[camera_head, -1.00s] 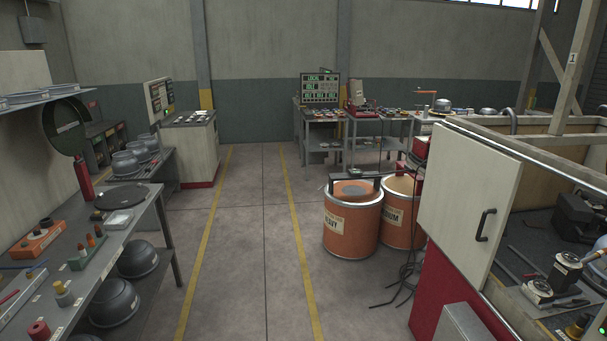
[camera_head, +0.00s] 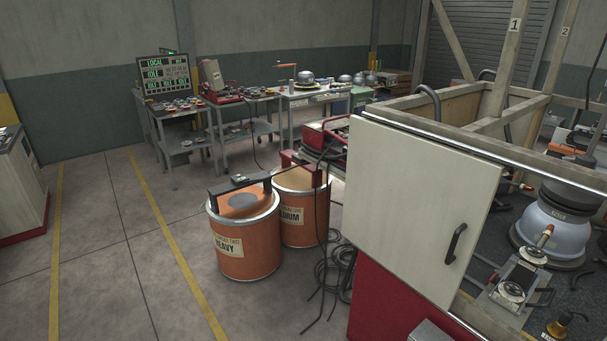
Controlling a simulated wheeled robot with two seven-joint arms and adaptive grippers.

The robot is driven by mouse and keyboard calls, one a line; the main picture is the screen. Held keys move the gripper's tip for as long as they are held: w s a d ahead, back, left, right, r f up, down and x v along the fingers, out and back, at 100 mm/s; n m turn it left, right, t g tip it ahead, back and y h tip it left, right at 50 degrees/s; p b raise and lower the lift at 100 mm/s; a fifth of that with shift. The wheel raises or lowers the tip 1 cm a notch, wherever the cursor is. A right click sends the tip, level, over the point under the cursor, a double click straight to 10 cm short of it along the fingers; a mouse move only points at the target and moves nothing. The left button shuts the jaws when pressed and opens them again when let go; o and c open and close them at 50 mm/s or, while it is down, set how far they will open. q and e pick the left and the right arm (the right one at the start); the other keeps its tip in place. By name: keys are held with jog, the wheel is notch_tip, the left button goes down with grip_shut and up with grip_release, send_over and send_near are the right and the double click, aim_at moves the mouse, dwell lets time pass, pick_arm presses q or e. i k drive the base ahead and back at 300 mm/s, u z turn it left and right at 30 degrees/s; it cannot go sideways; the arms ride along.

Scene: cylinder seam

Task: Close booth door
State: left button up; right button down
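The booth door (camera_head: 412,205) is a cream panel with a dark bar handle (camera_head: 455,244) near its right edge. It stands at the near left of the wood-framed booth (camera_head: 465,115), above a red base (camera_head: 385,300). The booth's inside shows to the right of the door. I cannot tell how far the door stands from its frame. Neither of my grippers shows in this view.
Two orange drums, one marked heavy (camera_head: 245,240) and one (camera_head: 300,205) behind it, stand left of the door. Black cables (camera_head: 330,275) lie on the floor beside them. Work tables (camera_head: 225,120) line the back. The marked floor lane (camera_head: 110,240) is clear.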

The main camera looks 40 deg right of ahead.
aim_at(419, 207)
jog(key=i, duration=2.95)
jog(key=z, duration=1.9)
